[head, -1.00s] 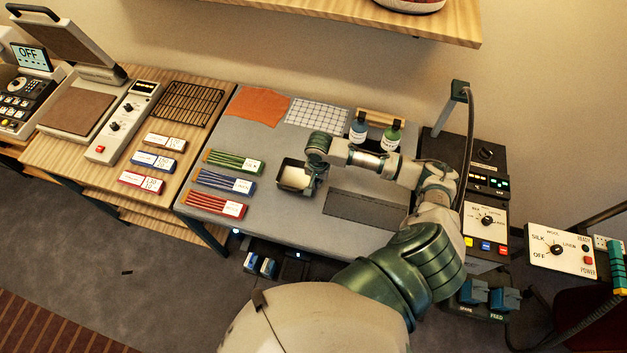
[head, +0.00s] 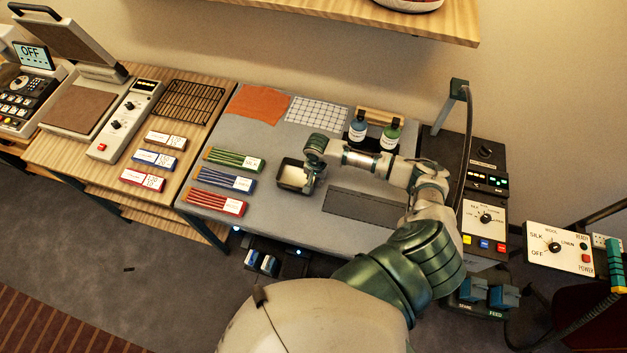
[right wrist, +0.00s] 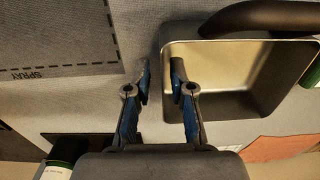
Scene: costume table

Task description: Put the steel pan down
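The steel pan (head: 287,184) is a small, square-sided pan with pale contents or a pale inside, on the grey table mat (head: 262,222) left of the dashed dark rectangle. In the right wrist view the pan (right wrist: 225,75) shows its metal inside and a dark curved handle (right wrist: 262,18). My right gripper (head: 311,182) is at the pan's right side. In the wrist view its fingers (right wrist: 162,82) stand apart, one outside the near wall and one over the inside, with gaps around the rim. My left gripper is out of view.
The dashed dark rectangle (head: 364,207), marked SPRAY in the wrist view, lies right of the pan. Labelled stick packs (head: 222,181) lie left. An orange cloth (head: 258,104), a grid cloth (head: 316,116) and bottles (head: 358,130) are behind. A control box (head: 484,215) stands right.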

